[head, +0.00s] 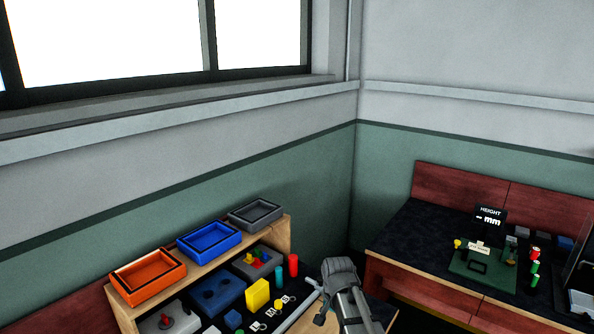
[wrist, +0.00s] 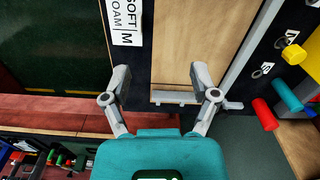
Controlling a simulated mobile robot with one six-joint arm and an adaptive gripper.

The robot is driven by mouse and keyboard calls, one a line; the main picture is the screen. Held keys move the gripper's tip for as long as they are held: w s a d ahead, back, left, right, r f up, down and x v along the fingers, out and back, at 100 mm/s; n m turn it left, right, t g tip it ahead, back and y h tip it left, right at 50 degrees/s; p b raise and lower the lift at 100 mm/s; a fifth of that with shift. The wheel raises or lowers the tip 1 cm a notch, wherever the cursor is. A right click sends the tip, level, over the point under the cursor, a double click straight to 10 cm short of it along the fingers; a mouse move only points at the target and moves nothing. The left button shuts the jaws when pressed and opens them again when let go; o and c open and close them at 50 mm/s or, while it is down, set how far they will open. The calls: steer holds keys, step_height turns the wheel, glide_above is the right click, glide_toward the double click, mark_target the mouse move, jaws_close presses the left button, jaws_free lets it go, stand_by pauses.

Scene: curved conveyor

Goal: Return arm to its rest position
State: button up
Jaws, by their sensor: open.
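My gripper (wrist: 158,82) is open in the wrist view, its two grey fingers spread wide with nothing between them. Its teal body fills the bottom middle of that view. In the head view the grey end of my arm (head: 343,284) shows at the bottom, at the right end of the wooden shelf unit (head: 284,233). The fingertips are not clear in the head view. No object is seen held.
Orange (head: 148,277), blue (head: 208,242) and grey (head: 255,213) trays line the shelf top. Below are a yellow block (head: 257,294), a red cylinder (head: 293,265) and a teal one (head: 279,279). A dark-topped workbench (head: 404,240) stands right.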

steer(key=s+d+n, duration=0.6)
steer(key=s, duration=0.4)
steer(key=shift+s+d+r, duration=0.15)
steer(key=shift+d+r, duration=0.05)
steer(key=shift+d, duration=0.1)
